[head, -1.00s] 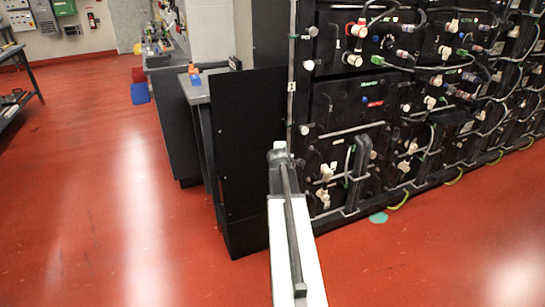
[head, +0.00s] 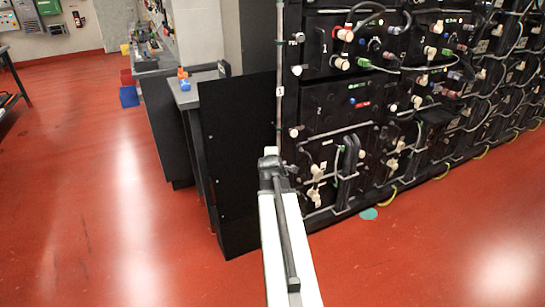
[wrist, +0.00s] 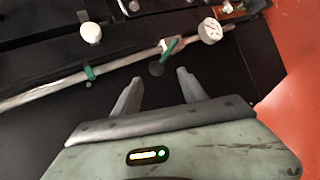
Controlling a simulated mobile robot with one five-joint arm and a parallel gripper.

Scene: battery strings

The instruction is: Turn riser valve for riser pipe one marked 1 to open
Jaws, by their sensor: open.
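The riser pipe (head: 279,112) stands upright at the rack's left edge, with a small white tag marked 1 (head: 279,92). In the wrist view the pipe (wrist: 50,90) runs diagonally. A green lever (wrist: 168,46), apparently the riser valve handle, lies at an angle across it beside a white round disc (wrist: 210,31). My gripper (wrist: 160,77) is open and empty, its fingertips just short of the pipe and lever. In the head view my arm hides the pipe's lower end and the fingers.
The black battery rack (head: 335,105) with knobs and cables fills the right. A black panel (head: 238,150) stands close left of my arm. A grey bench (head: 200,90) is behind it. A green band (wrist: 91,74) and white knob (wrist: 91,33) are near the pipe. Red floor is clear at left.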

